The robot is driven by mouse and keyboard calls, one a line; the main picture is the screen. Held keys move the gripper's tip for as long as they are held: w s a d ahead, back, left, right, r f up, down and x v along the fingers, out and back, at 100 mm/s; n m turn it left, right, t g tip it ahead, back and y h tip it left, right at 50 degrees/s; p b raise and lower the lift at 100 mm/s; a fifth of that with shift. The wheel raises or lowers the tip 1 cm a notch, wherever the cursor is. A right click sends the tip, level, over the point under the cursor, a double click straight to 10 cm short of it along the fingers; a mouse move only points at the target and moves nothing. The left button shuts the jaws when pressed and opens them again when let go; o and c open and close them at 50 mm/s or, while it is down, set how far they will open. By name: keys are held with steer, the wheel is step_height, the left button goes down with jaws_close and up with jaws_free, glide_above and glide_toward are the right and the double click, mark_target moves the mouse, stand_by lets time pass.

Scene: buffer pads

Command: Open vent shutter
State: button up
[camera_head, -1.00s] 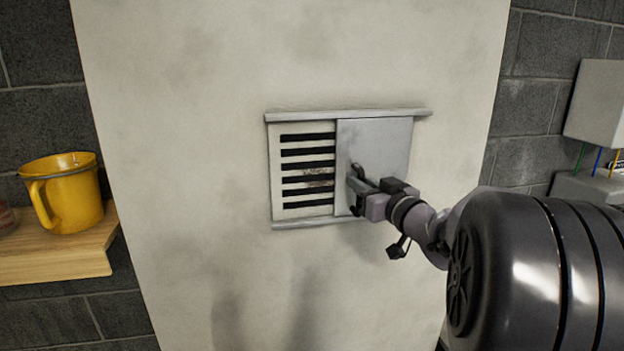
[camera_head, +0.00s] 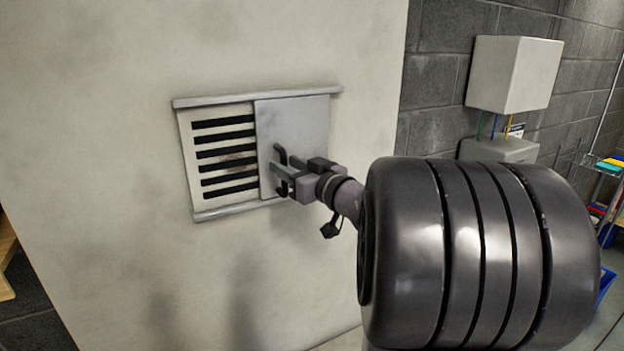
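The vent (camera_head: 222,121) is set in a pale wall panel, with dark slots showing on its left part. The grey shutter (camera_head: 310,125) sits between two rails and covers the right part of the vent. Its dark handle (camera_head: 281,153) is near the shutter's left edge. My gripper (camera_head: 286,168) is at the handle, with a finger on each side of it, and appears shut on it. The fingers hide the middle of the handle, so the exact contact is hard to see.
The upper rail (camera_head: 258,95) and lower rail (camera_head: 238,209) bound the shutter. A grey box (camera_head: 513,74) with coloured wires hangs on the brick wall at right. A shelf with blue bins (camera_head: 606,280) stands at far right. A wooden ledge (camera_head: 5,262) shows at the left edge.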

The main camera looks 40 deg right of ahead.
steer(key=s+a+b, duration=0.1)
steer(key=s, duration=1.4)
steer(key=shift+s+a+b, duration=0.2)
steer(key=shift+s+b, duration=0.05)
steer(key=shift+b, duration=0.05)
